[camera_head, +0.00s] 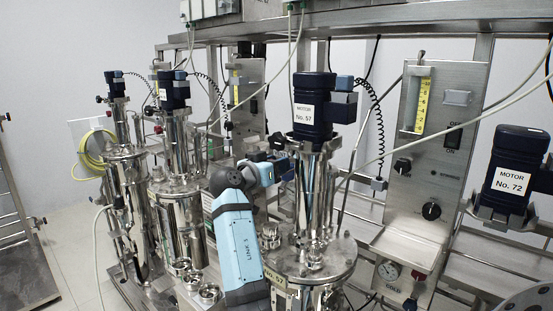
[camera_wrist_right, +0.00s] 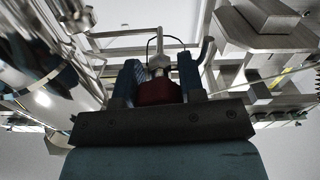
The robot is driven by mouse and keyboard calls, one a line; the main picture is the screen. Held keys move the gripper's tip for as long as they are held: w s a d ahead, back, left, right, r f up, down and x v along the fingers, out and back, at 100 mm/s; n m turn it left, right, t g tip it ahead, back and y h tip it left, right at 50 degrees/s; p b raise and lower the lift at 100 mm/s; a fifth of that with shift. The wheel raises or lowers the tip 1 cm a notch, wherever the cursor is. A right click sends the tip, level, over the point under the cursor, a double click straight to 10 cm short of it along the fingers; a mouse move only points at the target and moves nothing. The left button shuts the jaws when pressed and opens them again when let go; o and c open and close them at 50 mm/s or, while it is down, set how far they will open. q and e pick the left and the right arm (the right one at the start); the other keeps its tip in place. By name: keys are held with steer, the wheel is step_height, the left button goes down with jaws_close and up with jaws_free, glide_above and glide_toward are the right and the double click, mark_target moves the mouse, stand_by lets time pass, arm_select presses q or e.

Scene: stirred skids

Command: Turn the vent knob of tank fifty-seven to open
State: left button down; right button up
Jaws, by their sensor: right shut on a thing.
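Tank fifty-seven (camera_head: 309,262) is a shiny steel vessel under a dark blue motor (camera_head: 313,92) labelled No. 57. My right arm rises in front of it in the head view, and my right gripper (camera_head: 277,163) is at the left side of the steel column under the motor. In the right wrist view, my right gripper (camera_wrist_right: 158,72) is shut on a dark red knob (camera_wrist_right: 158,92), which sits between its two blue fingers. The knob is mostly hidden by the gripper in the head view, so its turned position cannot be told. My left gripper is not in view.
Two similar tanks with motors (camera_head: 173,90) stand close on the left. A steel control panel (camera_head: 438,140) with black knobs and a gauge is on the right. Motor No. 72 (camera_head: 513,175) is at the far right. Hoses and cables hang around the column.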

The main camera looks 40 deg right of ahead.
steer(key=n+p, duration=0.1)
steer(key=n, duration=0.1)
steer(key=n+p, duration=0.2)
steer(key=shift+r+n, duration=0.2)
steer(key=shift+n, duration=0.1)
steer(key=n+p, duration=0.2)
steer(key=shift+p, duration=0.3)
steer(key=shift+f+n+p, duration=0.1)
steer(key=shift+n+p, duration=0.7)
steer(key=shift+n, duration=0.4)
steer(key=shift+f+n+p, duration=0.1)
steer(key=shift+n+p, duration=0.25)
steer(key=shift+n, duration=0.05)
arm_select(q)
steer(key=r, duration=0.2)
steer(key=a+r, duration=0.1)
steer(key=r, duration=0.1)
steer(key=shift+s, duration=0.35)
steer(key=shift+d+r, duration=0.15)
arm_select(e)
steer(key=o, duration=0.9)
